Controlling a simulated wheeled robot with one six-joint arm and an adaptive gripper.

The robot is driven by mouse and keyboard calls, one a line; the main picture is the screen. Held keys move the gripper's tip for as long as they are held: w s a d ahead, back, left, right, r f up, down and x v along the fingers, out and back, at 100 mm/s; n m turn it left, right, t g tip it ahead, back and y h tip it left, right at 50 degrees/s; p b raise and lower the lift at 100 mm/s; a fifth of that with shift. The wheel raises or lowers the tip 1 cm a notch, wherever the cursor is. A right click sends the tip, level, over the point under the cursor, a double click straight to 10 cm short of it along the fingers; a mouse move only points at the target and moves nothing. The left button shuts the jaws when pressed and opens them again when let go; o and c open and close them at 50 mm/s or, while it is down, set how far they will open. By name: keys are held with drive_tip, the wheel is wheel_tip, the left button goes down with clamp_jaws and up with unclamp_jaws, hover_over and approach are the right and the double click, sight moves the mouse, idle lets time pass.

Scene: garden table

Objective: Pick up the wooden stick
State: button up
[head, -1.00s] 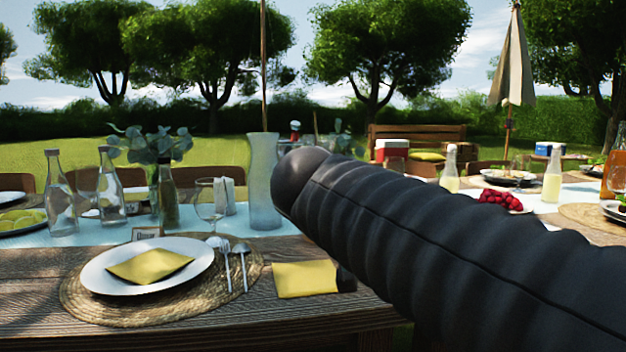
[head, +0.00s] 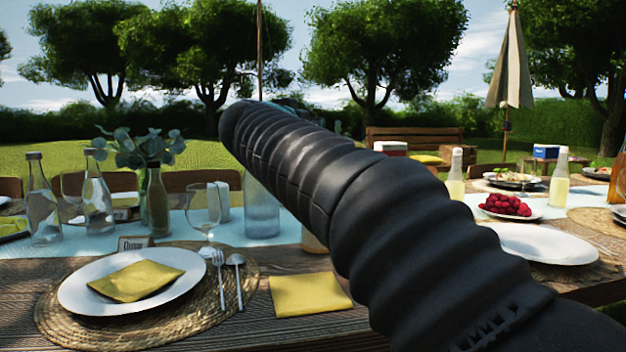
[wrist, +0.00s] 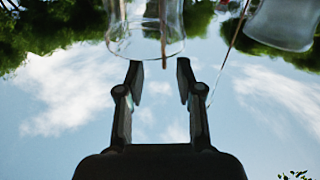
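The wooden stick (head: 260,50) is a thin brown rod rising upright above the tall frosted vase (head: 262,207) in the head view. My arm covers the lower part of the stick and the vase's top. Another thin line runs at the right; I cannot tell which one is the stick. The head view does not show my fingers.
Bottles (head: 43,205), a wine glass (head: 203,205) and a leafy vase (head: 158,205) stand left of the frosted vase. A plate with a yellow napkin (head: 135,282) lies in front. Raspberries (head: 505,205) and a white plate (head: 545,243) are at the right.

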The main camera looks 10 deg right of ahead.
drive_tip(key=shift+a+p+x, duration=0.15)
drive_tip(key=shift+p+x, duration=0.2)
drive_tip(key=shift+x, duration=1.15)
drive_tip(key=shift+a+p+x, duration=0.1)
drive_tip(key=shift+p+x, duration=0.25)
drive_tip(key=shift+x, duration=1.15)
drive_tip(key=shift+w+r, duration=0.1)
drive_tip(key=shift+w, duration=0.05)
clamp_jaws()
